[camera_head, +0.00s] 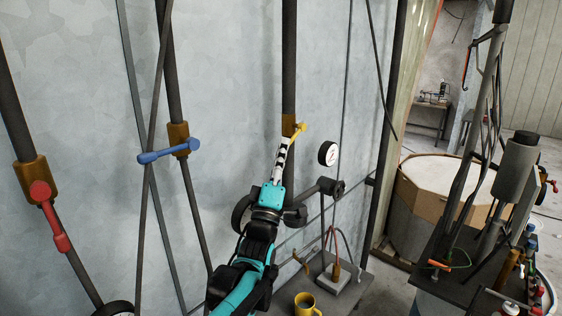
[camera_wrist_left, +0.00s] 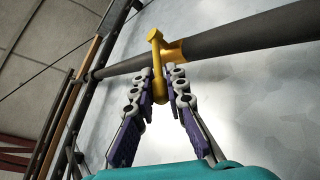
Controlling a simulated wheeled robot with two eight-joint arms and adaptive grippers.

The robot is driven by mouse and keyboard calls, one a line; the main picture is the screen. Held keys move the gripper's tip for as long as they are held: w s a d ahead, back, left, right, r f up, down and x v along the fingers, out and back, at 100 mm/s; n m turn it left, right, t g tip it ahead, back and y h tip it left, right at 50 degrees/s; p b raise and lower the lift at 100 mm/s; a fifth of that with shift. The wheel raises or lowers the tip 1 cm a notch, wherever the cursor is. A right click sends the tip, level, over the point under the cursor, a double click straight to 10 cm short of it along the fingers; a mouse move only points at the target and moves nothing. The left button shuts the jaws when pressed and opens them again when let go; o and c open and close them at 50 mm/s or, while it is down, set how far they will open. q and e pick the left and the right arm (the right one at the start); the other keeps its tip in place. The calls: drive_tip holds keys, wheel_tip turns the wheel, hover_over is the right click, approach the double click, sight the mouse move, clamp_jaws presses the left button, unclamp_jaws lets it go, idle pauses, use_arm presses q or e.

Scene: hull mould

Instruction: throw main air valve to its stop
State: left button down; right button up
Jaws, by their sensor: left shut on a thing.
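A yellow valve lever (camera_head: 299,131) sits on a brass valve body (camera_head: 288,127) on a dark upright pipe at the wall. No label shows which valve is the main air valve. My left gripper (camera_head: 285,146) reaches up from below to this lever. In the left wrist view, the lever (camera_wrist_left: 156,48) runs down between the two fingers of my left gripper (camera_wrist_left: 161,82), which is shut on its lower end. The lever stands across the pipe (camera_wrist_left: 245,40), not in line with it. My right gripper is not in view.
To the left are a valve with a blue lever (camera_head: 168,151) and one with a red lever (camera_head: 50,216). A round white gauge (camera_head: 328,153) is close right of my gripper. A yellow mug (camera_head: 306,304) stands below. A cluttered cart (camera_head: 456,284) stands at right.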

use_arm(q)
drive_tip(key=shift+w+d+f+n+t+y+b, duration=0.15)
drive_tip(key=shift+f+n+t+y+b, duration=0.25)
drive_tip(key=shift+f+n+t+b, duration=0.15)
drive_tip(key=shift+r, duration=0.1)
drive_tip(key=c, duration=1.5)
unclamp_jaws()
drive_tip(key=shift+c, duration=0.2)
drive_tip(key=v, duration=1.2)
